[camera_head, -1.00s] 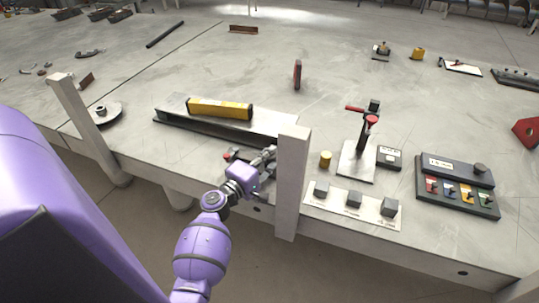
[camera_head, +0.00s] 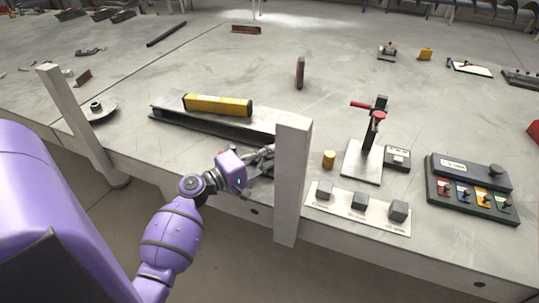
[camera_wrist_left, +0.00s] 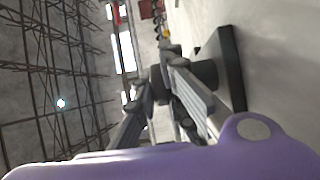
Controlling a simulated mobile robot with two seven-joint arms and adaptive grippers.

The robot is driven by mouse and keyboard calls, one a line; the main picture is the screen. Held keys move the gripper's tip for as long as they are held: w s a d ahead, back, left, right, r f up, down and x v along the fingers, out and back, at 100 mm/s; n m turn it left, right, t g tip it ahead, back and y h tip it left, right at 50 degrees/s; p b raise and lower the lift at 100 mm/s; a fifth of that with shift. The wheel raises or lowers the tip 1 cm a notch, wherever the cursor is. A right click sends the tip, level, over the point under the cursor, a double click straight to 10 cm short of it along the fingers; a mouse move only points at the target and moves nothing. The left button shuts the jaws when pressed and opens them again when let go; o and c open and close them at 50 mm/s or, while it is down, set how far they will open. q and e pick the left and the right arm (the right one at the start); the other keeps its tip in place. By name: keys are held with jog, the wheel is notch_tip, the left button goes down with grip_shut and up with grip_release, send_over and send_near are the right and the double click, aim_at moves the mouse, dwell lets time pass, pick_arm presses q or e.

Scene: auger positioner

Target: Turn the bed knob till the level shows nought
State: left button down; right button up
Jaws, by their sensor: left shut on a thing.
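A yellow level with dark ends (camera_head: 217,105) lies on a long metal bed (camera_head: 268,121) near the table's front edge. Its reading is too small to make out. My left gripper (camera_head: 268,152) is at the front of the bed, just left of a pale post. In the left wrist view, the fingers of my left gripper (camera_wrist_left: 163,78) are shut on a dark round part, which appears to be the bed knob (camera_wrist_left: 203,73), beside a dark plate (camera_wrist_left: 231,68). The fingers partly hide the knob, and it cannot be made out in the head view. My right gripper is not in view.
The pale post (camera_head: 292,180) stands close to the right of my left gripper. A second post (camera_head: 68,115) stands at the left. A block strip (camera_head: 357,211), a red-handled stand (camera_head: 362,160) and a switch box (camera_head: 470,190) are on the right.

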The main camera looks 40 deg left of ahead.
pick_arm(q)
jog(key=c, duration=2.1)
grip_release()
jog(key=shift+r, duration=0.25)
jog(key=shift+f, duration=0.1)
jog(key=v, duration=1.2)
